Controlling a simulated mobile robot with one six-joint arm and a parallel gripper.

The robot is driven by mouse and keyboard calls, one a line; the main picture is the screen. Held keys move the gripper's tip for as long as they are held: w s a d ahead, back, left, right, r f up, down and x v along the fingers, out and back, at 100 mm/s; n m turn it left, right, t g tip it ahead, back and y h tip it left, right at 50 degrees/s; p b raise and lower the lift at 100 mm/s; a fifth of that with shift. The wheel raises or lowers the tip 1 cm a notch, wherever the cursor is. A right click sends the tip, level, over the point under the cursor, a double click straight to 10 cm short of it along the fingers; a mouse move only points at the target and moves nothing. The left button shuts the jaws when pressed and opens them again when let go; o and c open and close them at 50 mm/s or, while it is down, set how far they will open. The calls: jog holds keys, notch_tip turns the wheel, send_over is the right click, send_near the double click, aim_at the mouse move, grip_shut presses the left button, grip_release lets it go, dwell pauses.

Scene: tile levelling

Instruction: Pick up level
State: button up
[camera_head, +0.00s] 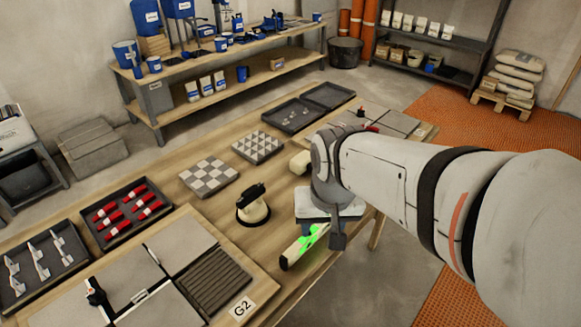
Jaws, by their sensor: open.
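The level (303,246) is a pale bar with bright green patches and a dark end. It lies at a slant near the table's front edge, right of centre. My arm reaches in from the right, and my gripper (337,238) is at the level's upper right end. One dark finger shows there; the other is not clearly visible. The gripper is open and not closed around the level. Whether it touches the level cannot be told from this view.
The wooden table (215,222) also holds a black-handled suction tool (252,204), patterned tile samples (209,175), a tray of red clips (124,212) and grey tiles on a board marked G2 (241,306). A pale blue-white block (312,206) sits behind the level, partly hidden by my arm.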

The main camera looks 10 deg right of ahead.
aim_at(303, 241)
jog(key=w+f+m+b, duration=0.1)
jog(key=w+f+m, duration=0.2)
jog(key=w+f, duration=0.1)
jog(key=w+f+m+g, duration=0.1)
jog(key=w+f+m, duration=0.2)
jog(key=w+f, duration=0.1)
jog(key=w+f+m+g+b, duration=0.1)
jog(key=w+f+m, duration=0.1)
jog(key=w+f, duration=0.2)
jog(key=shift+d+f+m+b, duration=0.15)
jog(key=shift+f+m+b, duration=0.2)
jog(key=shift+f, duration=0.3)
jog(key=shift+w+f+m, duration=0.1)
jog(key=shift+f+m, duration=0.15)
jog(key=shift+f, duration=0.1)
notch_tip(303, 241, down, 8)
jog(key=shift+r, duration=0.15)
jog(key=shift+c, duration=0.3)
grip_shut()
